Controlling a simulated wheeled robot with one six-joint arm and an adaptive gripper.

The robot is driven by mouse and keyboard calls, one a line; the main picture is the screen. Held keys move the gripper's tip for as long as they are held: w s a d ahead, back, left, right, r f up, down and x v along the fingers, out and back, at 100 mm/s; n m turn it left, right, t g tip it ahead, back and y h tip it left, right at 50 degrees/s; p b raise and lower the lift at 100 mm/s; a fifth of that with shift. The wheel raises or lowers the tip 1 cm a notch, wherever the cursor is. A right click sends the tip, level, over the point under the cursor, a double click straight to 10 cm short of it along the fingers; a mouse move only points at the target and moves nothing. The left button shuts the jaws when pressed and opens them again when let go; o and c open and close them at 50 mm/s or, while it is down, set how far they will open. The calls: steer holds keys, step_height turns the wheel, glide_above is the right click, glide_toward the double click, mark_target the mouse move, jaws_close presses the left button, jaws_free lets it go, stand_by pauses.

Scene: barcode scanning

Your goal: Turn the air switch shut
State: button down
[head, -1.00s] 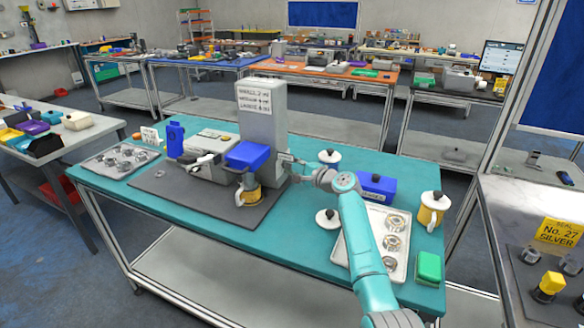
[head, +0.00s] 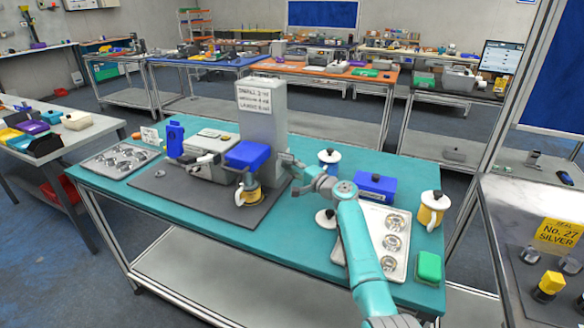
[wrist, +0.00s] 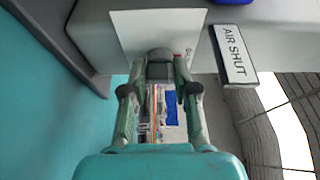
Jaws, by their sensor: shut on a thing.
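The air switch (wrist: 160,68) is a dark grey knob on a pale plate (wrist: 128,32) in the wrist view. My gripper (wrist: 160,90) is shut on it, one finger on each side. A small sign reading "AIR SHUT" (wrist: 234,55) is beside the plate, to the right of the switch. In the head view my gripper (head: 294,168) is at the right side of the tall grey machine column (head: 262,110). The switch is too small to make out there.
A blue box (head: 375,188), a blue-banded lidded mug (head: 329,160) and a tray (head: 365,245) of metal parts are near my arm on the teal table (head: 225,240). A yellow-banded lidded mug (head: 432,210) and green block (head: 429,266) are at the right.

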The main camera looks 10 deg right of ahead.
steer(key=c, duration=0.9)
jaws_free()
